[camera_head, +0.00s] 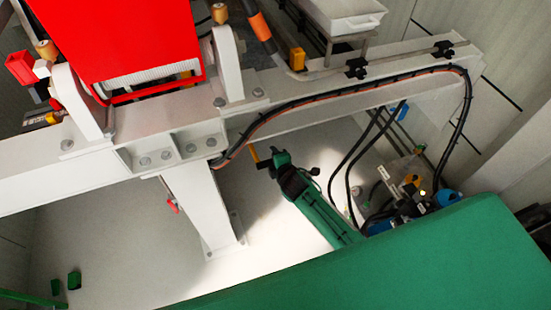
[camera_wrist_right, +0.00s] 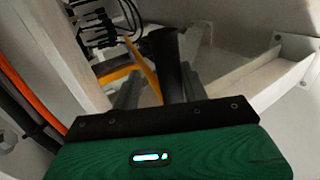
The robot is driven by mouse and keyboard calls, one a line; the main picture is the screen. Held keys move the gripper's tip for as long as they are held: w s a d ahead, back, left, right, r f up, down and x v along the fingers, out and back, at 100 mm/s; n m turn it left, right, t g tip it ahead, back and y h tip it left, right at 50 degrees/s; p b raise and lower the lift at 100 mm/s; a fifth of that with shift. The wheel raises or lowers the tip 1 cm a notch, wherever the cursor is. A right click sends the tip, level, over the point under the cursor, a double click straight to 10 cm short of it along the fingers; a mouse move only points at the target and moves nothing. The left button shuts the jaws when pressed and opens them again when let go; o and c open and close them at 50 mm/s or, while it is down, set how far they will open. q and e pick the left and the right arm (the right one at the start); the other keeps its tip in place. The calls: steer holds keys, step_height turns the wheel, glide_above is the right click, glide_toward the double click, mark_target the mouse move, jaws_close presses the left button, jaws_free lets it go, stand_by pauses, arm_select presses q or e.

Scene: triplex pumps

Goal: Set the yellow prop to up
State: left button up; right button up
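The yellow prop (camera_head: 254,153) shows as a short yellow piece under the white beam, just beyond the tip of my right gripper (camera_head: 270,162). In the right wrist view a yellow strip (camera_wrist_right: 146,72), which looks like the prop, runs in front of my right gripper (camera_wrist_right: 160,92). Its grey fingers stand apart, with the lower end of the strip between them in the picture. A dark upright part (camera_wrist_right: 166,55) is also seen between the fingers. I cannot tell whether anything touches.
A white beam (camera_head: 70,178) with a support leg (camera_head: 203,205) stands left of my right gripper. A red housing (camera_head: 120,35) is above. Black hoses (camera_head: 335,165) and fittings are to the right. Orange and dark cables (camera_wrist_right: 28,95) run close by in the right wrist view.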

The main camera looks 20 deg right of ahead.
steer(key=shift+s, duration=0.15)
steer(key=shift+s+r, duration=0.15)
steer(key=shift+s, duration=0.4)
steer(key=b+v, duration=0.1)
steer(key=v, duration=1.1)
steer(key=shift+s+r, duration=0.15)
steer(key=shift+r, duration=0.05)
steer(key=s+d+f+m+g, duration=0.25)
steer(key=s+f, duration=0.25)
steer(key=f, duration=0.6)
steer(key=s+d+f+m+g, duration=0.1)
steer(key=s+f+m+g, duration=0.2)
steer(key=f, duration=0.8)
steer(key=s+d+f+m+g, duration=0.1)
steer(key=s+f+m, duration=0.2)
steer(key=s+f, duration=0.55)
steer(key=s+d+f+m+g, duration=0.1)
steer(key=s+f+m+g, duration=0.1)
steer(key=s+f, duration=0.6)
steer(key=s+d+f+m+g, duration=0.1)
steer(key=s+f+m+g, duration=0.2)
steer(key=s+f, duration=0.6)
steer(key=s+m, duration=0.2)
steer(key=s, duration=0.6)
steer(key=shift+d+f, duration=0.2)
steer(key=shift+d, duration=0.1)
